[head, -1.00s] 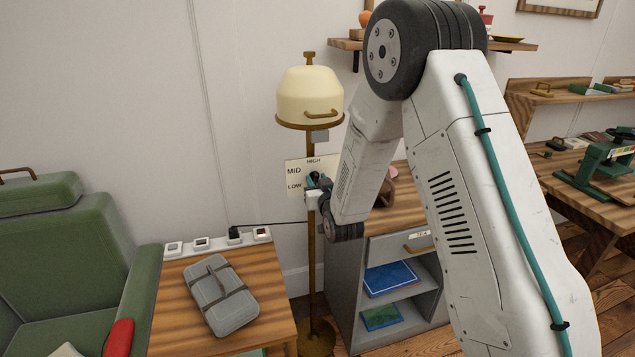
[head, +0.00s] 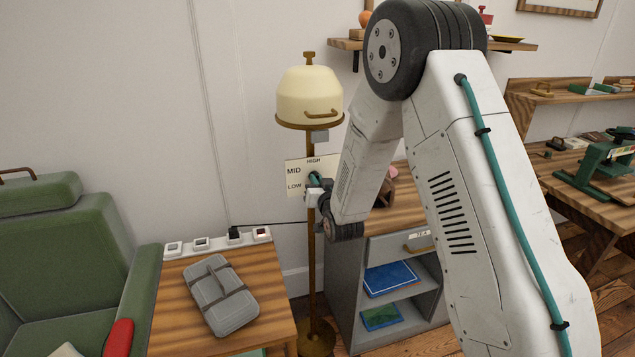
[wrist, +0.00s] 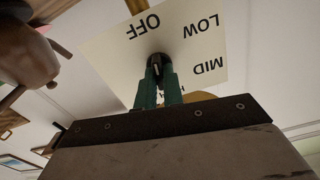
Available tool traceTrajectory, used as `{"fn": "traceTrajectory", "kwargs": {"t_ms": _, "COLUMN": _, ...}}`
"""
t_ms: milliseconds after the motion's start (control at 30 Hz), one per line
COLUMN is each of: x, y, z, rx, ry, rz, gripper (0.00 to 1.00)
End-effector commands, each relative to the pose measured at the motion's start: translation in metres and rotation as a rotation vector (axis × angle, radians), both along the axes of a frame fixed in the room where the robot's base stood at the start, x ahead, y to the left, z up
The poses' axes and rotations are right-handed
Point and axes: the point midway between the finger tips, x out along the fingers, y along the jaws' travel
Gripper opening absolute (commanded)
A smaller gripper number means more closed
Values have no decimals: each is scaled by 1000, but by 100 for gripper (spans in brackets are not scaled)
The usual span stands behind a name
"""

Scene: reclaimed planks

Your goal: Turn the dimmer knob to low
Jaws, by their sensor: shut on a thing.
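In the wrist view the plate (wrist: 185,50) appears upside down, showing OFF, LOW and MID; HIGH is mostly hidden behind my fingers. The dark dimmer knob (wrist: 156,62) sits on the plate between the green fingertips. My gripper (wrist: 158,80) is shut on the knob; in the head view my gripper (head: 315,180) covers it. A small light mark shows on the knob, but I cannot tell which label it points to.
A brass lamp with a cream shade (head: 310,95) stands close to my gripper. A grey cabinet (head: 372,245) is just right of the pole. A wooden side table (head: 175,310) holds a grey case (head: 222,295) and a power strip (head: 218,242). A green armchair (head: 75,260) is at left.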

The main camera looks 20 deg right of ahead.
Motion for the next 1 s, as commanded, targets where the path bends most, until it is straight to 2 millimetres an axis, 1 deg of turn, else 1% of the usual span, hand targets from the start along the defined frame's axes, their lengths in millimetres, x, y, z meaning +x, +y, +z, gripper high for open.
{"fn": "traceTrajectory", "kwargs": {"t_ms": 600, "x": 0, "y": -2, "z": -1, "rx": 559, "ry": 0, "rz": 0, "gripper": 0}}
{"fn": "traceTrajectory", "kwargs": {"t_ms": 800, "x": 0, "y": -2, "z": -2, "rx": 709, "ry": 1, "rz": 0, "gripper": 0}}
{"fn": "traceTrajectory", "kwargs": {"t_ms": 1000, "x": 0, "y": -2, "z": -2, "rx": 814, "ry": 1, "rz": 0, "gripper": 0}}
